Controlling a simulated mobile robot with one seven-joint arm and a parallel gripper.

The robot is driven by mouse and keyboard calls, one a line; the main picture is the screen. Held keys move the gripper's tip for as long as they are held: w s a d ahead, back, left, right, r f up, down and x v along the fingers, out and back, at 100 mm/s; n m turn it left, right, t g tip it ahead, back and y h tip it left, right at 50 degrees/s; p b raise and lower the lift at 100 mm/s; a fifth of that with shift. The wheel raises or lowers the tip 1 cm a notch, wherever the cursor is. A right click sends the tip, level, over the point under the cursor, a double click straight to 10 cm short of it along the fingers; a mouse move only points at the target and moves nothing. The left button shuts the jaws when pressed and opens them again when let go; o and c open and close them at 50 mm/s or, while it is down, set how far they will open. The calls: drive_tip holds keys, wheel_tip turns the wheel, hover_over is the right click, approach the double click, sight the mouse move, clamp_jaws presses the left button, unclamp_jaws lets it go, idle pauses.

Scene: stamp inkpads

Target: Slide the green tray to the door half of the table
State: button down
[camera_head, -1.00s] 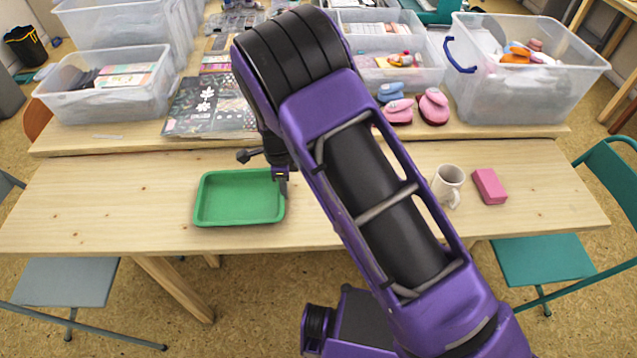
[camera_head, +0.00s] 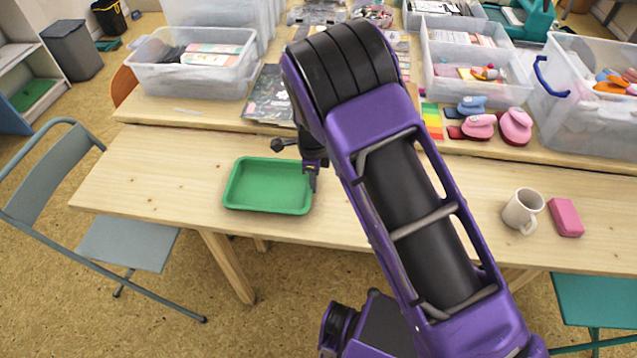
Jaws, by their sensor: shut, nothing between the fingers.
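The green tray (camera_head: 268,207) is a shallow empty rectangle lying flat on the left part of the light wooden table (camera_head: 150,185). My gripper (camera_head: 313,184) points down at the tray's right side, its tips close against the outside of the right rim. It is shut with nothing held; whether the tips touch the rim is hard to tell. My purple arm hides the table's middle. No door shows in the view.
Bare table lies left of the tray, up to the left edge. A white mug (camera_head: 522,211) and a pink block (camera_head: 566,217) stand on the right. Behind, a raised row holds clear bins (camera_head: 190,75) and stamps (camera_head: 515,125). A grey chair (camera_head: 125,243) stands at the left.

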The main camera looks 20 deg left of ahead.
sight(277, 188)
drive_tip(key=s+a, duration=0.1)
drive_tip(key=a, duration=0.2)
drive_tip(key=s+a, duration=0.1)
drive_tip(key=a, duration=0.2)
drive_tip(key=s+a+b, duration=0.1)
drive_tip(key=a, duration=0.2)
drive_tip(key=shift+a, duration=0.25)
